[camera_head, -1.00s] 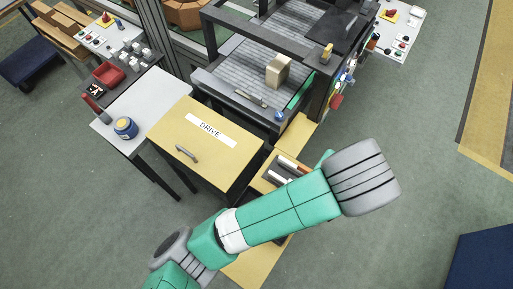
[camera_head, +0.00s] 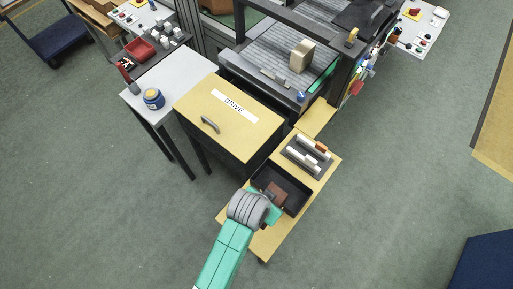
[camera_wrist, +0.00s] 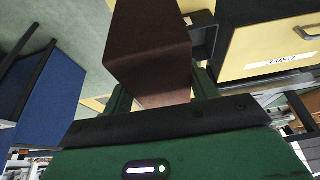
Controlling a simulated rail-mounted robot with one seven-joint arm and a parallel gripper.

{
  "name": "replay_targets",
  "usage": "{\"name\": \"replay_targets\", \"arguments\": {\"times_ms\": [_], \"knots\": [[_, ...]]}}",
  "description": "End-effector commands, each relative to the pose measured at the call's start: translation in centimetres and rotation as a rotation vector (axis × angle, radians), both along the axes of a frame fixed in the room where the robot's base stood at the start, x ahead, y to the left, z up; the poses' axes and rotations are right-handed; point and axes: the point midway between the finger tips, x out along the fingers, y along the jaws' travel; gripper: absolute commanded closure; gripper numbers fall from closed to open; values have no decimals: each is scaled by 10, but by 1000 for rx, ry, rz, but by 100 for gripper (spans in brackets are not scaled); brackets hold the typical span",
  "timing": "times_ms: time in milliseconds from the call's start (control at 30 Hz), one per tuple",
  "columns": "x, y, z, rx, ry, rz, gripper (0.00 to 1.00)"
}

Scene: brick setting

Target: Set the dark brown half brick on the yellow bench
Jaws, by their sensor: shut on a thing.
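The dark brown half brick (camera_wrist: 148,45) is large in the wrist view, between the green fingers of my gripper (camera_wrist: 160,92), which is shut on it. In the head view my gripper (camera_head: 268,207) is over the near part of the yellow bench (camera_head: 266,242), at the near edge of a black tray. A brown block (camera_head: 278,192) shows just beyond the gripper, in or above the tray; I cannot tell its height. My wrist hides part of the bench and tray.
The black tray (camera_head: 304,200) lies on the bench, with a grey rack (camera_head: 290,157) of light and reddish pieces behind it. A yellow cabinet marked DRIVE (camera_head: 255,125) stands to the left. Bare bench top shows at the near end. Open floor lies to the right.

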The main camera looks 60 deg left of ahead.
Motion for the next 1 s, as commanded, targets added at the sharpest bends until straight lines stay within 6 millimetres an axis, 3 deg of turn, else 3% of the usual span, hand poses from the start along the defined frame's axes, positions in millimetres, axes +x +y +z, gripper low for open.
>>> {"name": "replay_targets", "arguments": {"times_ms": [100,233,367,600,833,1000], "knots": [[-26,9,-19,-1,-1,13,100],[-37,14,-26,0,-4,15,100],[-38,14,-31,1,-5,15,100],[-38,14,-76,-1,-4,16,100],[-38,14,-89,0,-5,14,100],[-38,14,-118,-1,-3,15,100]]}}
